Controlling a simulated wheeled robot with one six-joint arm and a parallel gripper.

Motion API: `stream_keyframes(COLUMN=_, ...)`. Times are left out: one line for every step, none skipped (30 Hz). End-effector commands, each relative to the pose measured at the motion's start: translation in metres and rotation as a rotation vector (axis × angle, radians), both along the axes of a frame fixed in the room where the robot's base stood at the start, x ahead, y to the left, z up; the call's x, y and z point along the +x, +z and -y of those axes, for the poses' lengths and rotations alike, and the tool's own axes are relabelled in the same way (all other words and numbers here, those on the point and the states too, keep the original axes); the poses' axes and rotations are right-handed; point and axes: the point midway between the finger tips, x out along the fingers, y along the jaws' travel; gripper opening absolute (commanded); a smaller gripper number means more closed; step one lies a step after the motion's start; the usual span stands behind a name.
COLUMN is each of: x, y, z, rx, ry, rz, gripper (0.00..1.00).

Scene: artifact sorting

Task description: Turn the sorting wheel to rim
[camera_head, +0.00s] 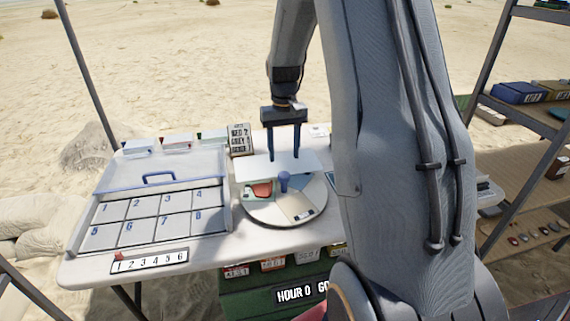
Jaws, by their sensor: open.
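The sorting wheel (268,218) is a round pale disc on the white table. Several coloured or pictured sections show on its top, one with a reddish piece (262,190). A blue knob (284,184) stands near the middle of the wheel. My gripper (284,157) points down with its two dark fingers apart and nothing visible between them. It appears above or behind the knob; the exact height gap is hard to tell. A pale flat panel (308,164) covers the wheel's far part. I cannot read which section is marked rim.
A tray numbered 1 to 8 (150,228) with a blue-handled lid (160,168) fills the table's left side. A numbered strip (150,262) lies at the front edge. A small sign (240,140) stands behind the wheel. Shelves (535,165) stand at right. My arm hides the table's right part.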

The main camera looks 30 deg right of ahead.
Motion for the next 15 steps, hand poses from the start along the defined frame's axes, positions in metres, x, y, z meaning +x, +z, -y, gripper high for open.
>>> stream_keyframes(x=0.001, y=-0.003, z=0.001, rx=0.001, ry=-0.001, rz=-0.002, gripper=0.51)
stream_keyframes(x=0.001, y=-0.006, z=0.001, rx=0.001, ry=-0.001, rz=-0.002, gripper=0.51)
stream_keyframes(x=0.001, y=-0.010, z=0.001, rx=0.001, ry=-0.001, rz=-0.002, gripper=0.51)
stream_keyframes(x=0.001, y=-0.014, z=0.001, rx=0.001, ry=-0.001, rz=-0.003, gripper=0.51)
stream_keyframes(x=0.000, y=-0.018, z=0.001, rx=0.001, ry=0.000, rz=-0.004, gripper=0.51)
stream_keyframes(x=0.000, y=-0.025, z=0.001, rx=0.001, ry=0.000, rz=-0.004, gripper=0.51)
stream_keyframes(x=0.000, y=-0.029, z=0.000, rx=0.001, ry=0.000, rz=-0.004, gripper=0.51)
stream_keyframes(x=0.000, y=-0.034, z=0.000, rx=0.001, ry=0.000, rz=-0.004, gripper=0.51)
stream_keyframes(x=0.000, y=-0.041, z=0.000, rx=0.001, ry=0.000, rz=-0.004, gripper=0.51)
stream_keyframes(x=0.000, y=-0.045, z=0.000, rx=0.001, ry=0.000, rz=-0.004, gripper=0.51)
stream_keyframes(x=0.000, y=-0.050, z=0.000, rx=0.001, ry=0.000, rz=-0.004, gripper=0.51)
stream_keyframes(x=0.000, y=-0.055, z=0.000, rx=0.001, ry=0.000, rz=-0.003, gripper=0.51)
stream_keyframes(x=0.000, y=-0.058, z=0.000, rx=0.001, ry=0.000, rz=-0.003, gripper=0.51)
stream_keyframes(x=0.000, y=-0.062, z=0.000, rx=0.001, ry=0.000, rz=-0.003, gripper=0.51)
stream_keyframes(x=0.000, y=-0.066, z=0.000, rx=0.001, ry=0.000, rz=-0.002, gripper=0.51)
